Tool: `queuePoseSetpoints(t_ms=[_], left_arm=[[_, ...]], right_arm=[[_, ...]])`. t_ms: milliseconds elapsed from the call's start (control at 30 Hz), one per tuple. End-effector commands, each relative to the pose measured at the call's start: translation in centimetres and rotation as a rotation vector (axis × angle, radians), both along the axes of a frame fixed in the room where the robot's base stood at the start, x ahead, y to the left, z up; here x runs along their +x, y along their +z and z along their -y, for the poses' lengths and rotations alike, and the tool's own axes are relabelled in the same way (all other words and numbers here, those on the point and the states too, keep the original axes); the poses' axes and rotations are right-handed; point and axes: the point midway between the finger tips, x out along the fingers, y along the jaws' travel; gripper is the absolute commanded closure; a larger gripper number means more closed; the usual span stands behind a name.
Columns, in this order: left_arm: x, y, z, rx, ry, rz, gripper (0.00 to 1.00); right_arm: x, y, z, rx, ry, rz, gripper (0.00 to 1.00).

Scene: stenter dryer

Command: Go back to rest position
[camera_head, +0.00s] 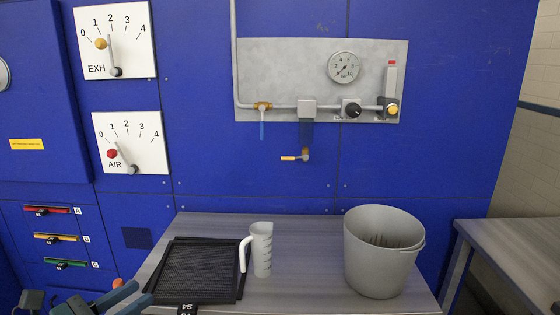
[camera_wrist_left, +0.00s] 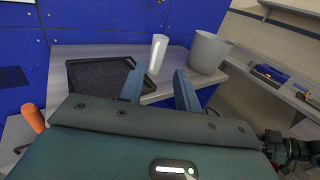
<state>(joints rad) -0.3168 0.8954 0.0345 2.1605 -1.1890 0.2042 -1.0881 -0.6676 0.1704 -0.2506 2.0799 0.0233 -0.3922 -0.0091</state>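My left gripper (camera_head: 118,297) shows at the lower left edge of the head view, in front of the table's left side. In the left wrist view its two blue fingers (camera_wrist_left: 159,68) stand apart with nothing between them. It is clear of the table and touches nothing that I can see. My right gripper is not recognisable in either view.
A table (camera_head: 310,285) holds a black mesh tray (camera_head: 195,268), a white jug (camera_head: 262,250) and a grey bucket (camera_head: 380,265). A blue machine wall (camera_head: 210,160) with dials and valves stands behind. An orange-ended object (camera_wrist_left: 33,117) is left of my gripper. A side bench (camera_head: 520,245) is right.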

Motion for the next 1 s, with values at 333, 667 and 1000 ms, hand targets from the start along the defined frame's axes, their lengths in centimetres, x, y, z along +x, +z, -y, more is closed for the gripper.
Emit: queuePoseSetpoints(t_ms=[333,667,1000], left_arm=[[-3.4,-11.1,0.7,-1.342,0.342,-0.713,0.67],[-12.5,-23.6,8.8,-2.639,0.857,-1.304,0.67],[-14.1,-24.8,10.8,2.583,-0.87,1.257,0.67]], right_arm=[[0.0,0.6,0.3,-0.004,-0.008,-0.008,0.64],[-0.1,0.5,0.6,-0.012,-0.015,-0.025,0.64],[-0.2,0.2,0.8,-0.014,-0.021,-0.031,0.64]])
